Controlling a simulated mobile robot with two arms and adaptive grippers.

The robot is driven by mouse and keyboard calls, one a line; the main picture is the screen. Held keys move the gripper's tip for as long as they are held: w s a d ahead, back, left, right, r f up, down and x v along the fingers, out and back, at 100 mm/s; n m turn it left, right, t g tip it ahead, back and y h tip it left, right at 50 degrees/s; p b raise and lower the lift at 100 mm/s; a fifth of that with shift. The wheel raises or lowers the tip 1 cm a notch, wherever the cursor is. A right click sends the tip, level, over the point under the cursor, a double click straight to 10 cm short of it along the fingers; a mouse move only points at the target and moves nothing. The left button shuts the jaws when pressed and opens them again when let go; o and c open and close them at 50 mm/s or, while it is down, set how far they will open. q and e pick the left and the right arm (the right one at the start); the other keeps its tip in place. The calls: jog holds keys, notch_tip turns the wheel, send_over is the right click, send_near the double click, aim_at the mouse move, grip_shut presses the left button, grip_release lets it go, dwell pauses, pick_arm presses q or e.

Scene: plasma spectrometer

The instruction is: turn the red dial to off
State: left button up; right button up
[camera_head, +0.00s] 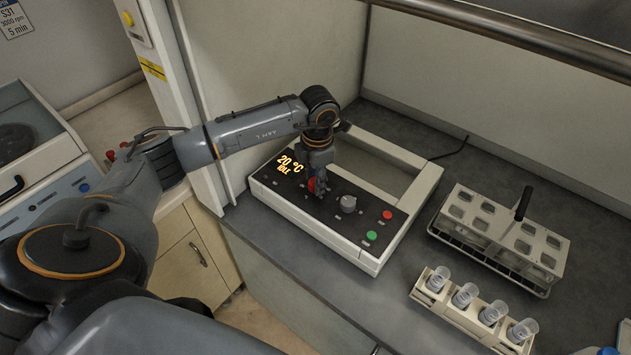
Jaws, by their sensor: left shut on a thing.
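The red dial (311,185) is on the black front panel of a white device (375,262), just right of a lit display (289,166) reading "20 °C" and "IDLE". My left gripper (317,184) comes down over the dial from above and is shut on it, covering much of it. The dial's pointer and markings are too small and covered to read. My right gripper is not in view.
A grey knob (348,203), a red button (387,214) and a green button (372,235) sit to the right on the panel. A white rack (468,321) with several tubes and a handled rack (552,256) stand further right. A wall panel (205,110) stands at left.

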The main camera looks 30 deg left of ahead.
pick_arm(q)
jog(key=n+b, duration=0.2)
jog(key=n, duration=0.2)
jog(key=shift+f+n, duration=0.15)
jog(key=shift+n, duration=0.15)
jog(key=n+b, duration=0.2)
jog(key=n, duration=0.3)
jog(key=shift+w+n+g, duration=0.1)
jog(key=shift+n+g, duration=0.2)
jog(key=n+b, duration=0.1)
jog(key=n, duration=0.9)
jog(key=shift+n, duration=0.4)
jog(key=o, duration=1.1)
jog(key=shift+w, duration=0.1)
jog(key=shift+o, duration=0.2)
jog(key=shift+r, duration=0.2)
